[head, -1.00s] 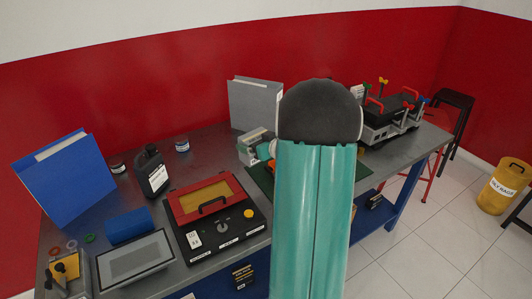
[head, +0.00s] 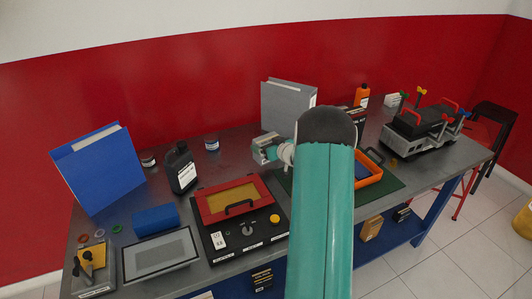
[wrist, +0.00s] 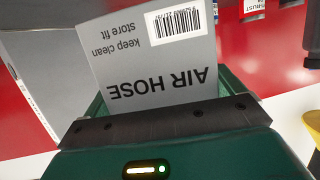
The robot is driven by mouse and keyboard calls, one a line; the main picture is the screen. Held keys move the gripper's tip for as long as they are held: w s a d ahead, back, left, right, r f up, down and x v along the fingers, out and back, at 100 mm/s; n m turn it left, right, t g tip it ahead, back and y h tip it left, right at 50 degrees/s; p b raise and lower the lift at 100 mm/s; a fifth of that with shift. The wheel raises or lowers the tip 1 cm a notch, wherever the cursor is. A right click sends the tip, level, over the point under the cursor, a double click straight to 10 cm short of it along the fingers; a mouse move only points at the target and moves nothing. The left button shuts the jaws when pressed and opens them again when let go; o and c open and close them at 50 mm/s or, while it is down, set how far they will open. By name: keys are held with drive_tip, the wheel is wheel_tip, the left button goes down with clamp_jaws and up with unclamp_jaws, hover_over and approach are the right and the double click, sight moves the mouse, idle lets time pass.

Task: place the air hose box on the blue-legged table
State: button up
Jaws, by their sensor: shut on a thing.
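The air hose box (wrist: 150,55) is pale grey with black "AIR HOSE" lettering, upside down in the wrist view. My gripper (wrist: 165,124) is shut on it. In the head view the box (head: 264,149) shows as a small pale block left of my gripper (head: 286,154), in front of the grey binder. My teal arm hides part of the scene behind it. The blue-legged table (head: 232,162) has a grey metal top and runs along the red wall. The box appears over its middle; I cannot tell whether it touches the top.
A grey binder (head: 288,107), black bottle (head: 181,168), red-framed panel unit (head: 235,215) and blue binder (head: 98,168) stand on the table. An orange tray (head: 369,169) lies on a green mat right of my arm. An engine trainer (head: 425,130) fills the right end.

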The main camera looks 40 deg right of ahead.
drive_tip(key=shift+w+d+f, duration=0.1)
drive_tip(key=shift+w+f, duration=0.75)
drive_tip(key=shift+f, duration=1.55)
drive_tip(key=shift+f, duration=0.15)
drive_tip(key=o, duration=1)
drive_tip(key=shift+f, duration=0.1)
